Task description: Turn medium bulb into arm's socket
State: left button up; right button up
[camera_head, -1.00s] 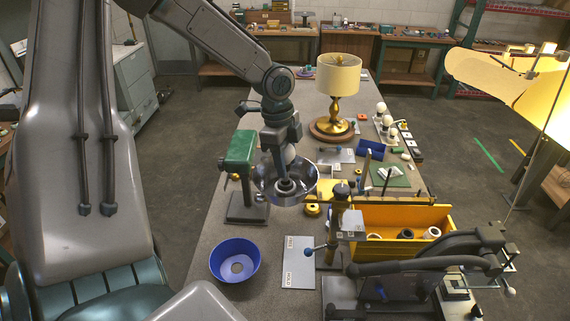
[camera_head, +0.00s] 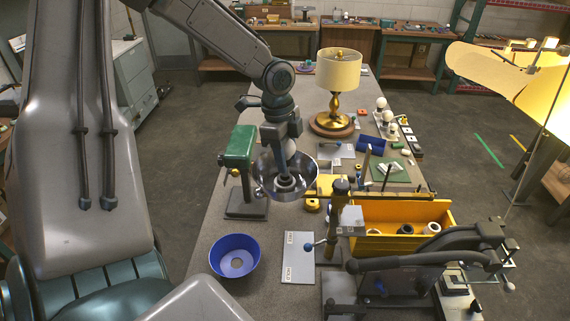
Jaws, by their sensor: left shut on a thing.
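My left gripper (camera_head: 284,151) comes down from above over a shiny metal dish-shaped shade (camera_head: 305,187). It is shut on a white bulb (camera_head: 291,147), which shows only partly beside the fingers. A round socket piece (camera_head: 286,183) sits in the middle of the dish, below the bulb. The fingers hide the bulb's lower end, so I cannot tell whether it is seated in the socket. My right gripper is not in view.
A green-headed stand (camera_head: 240,147) is left of the dish. A blue bowl (camera_head: 235,258) and grey board (camera_head: 299,258) lie in front. A yellow bin (camera_head: 400,241) stands right, behind dark clamp-like hardware. A lit lamp (camera_head: 337,72) and a bulb tray (camera_head: 383,122) are farther back.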

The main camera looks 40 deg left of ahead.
pick_arm(q)
jog(key=shift+f, duration=0.25)
jog(key=shift+f+b, duration=0.8)
jog(key=shift+f, duration=0.15)
jog(key=shift+f, duration=0.45)
jog(key=shift+f+b, duration=0.15)
jog(key=shift+b, duration=0.2)
dwell(0.9)
jog(key=shift+s+d+f, duration=0.1)
jog(key=shift+s+f, duration=0.05)
jog(key=shift+f, duration=0.05)
dwell(0.7)
